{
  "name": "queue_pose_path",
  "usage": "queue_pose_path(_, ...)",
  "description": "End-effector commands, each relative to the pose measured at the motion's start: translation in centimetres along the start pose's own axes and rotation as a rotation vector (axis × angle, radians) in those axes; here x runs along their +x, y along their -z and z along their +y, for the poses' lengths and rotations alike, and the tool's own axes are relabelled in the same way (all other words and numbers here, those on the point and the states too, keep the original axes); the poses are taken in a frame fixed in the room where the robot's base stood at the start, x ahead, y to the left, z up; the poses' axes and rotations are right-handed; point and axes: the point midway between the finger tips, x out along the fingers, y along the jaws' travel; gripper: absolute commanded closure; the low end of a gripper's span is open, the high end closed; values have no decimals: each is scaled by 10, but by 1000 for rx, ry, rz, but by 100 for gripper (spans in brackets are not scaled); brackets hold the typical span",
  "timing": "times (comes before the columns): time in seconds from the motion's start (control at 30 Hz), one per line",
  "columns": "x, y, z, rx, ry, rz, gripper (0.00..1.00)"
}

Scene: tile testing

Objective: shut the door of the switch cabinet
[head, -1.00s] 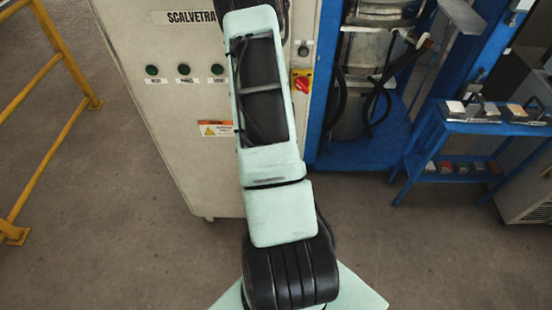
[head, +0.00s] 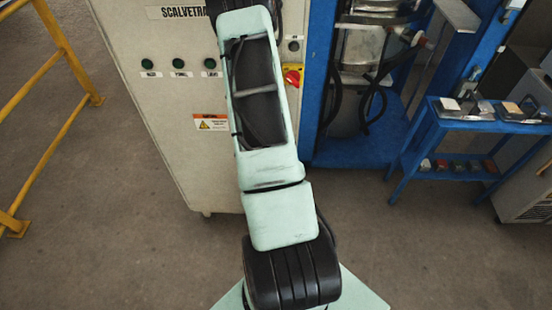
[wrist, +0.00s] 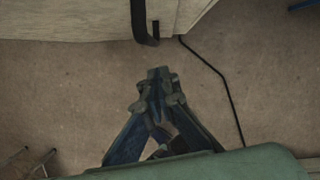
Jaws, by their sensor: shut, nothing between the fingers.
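The switch cabinet (head: 150,95) is a tall beige box with a "SCALVETRA" label, green buttons and a red rotary switch (head: 292,77) on a yellow plate. My arm crosses in front of it in the head view and hides part of its front. How far its door stands open I cannot tell. In the wrist view a beige panel of the cabinet (wrist: 80,18) shows along the top, with a dark upright bar (wrist: 145,20), perhaps a handle, near its edge. My gripper (wrist: 160,73) is shut and empty, just below that bar in the picture, seemingly apart from it.
A blue machine frame (head: 350,152) stands right of the cabinet. A blue bench (head: 425,130) with small items is farther right. A yellow railing (head: 70,60) is at the left. A black cable (wrist: 218,80) lies on the floor. The floor in front is clear.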

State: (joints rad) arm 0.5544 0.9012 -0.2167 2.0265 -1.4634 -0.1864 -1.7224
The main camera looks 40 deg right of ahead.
Motion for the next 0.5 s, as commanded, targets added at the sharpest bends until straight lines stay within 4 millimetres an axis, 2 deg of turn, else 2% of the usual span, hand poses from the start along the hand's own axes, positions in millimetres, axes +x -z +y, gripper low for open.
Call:
queue_pose_path(0.1,-4,0,7,-1,0,2,100)
queue_pose_path(0.2,-38,-1,6,-1,-1,0,100)
queue_pose_path(0.3,-60,0,7,-3,-2,2,100)
queue_pose_path(0.5,-90,1,7,-2,-2,3,100)
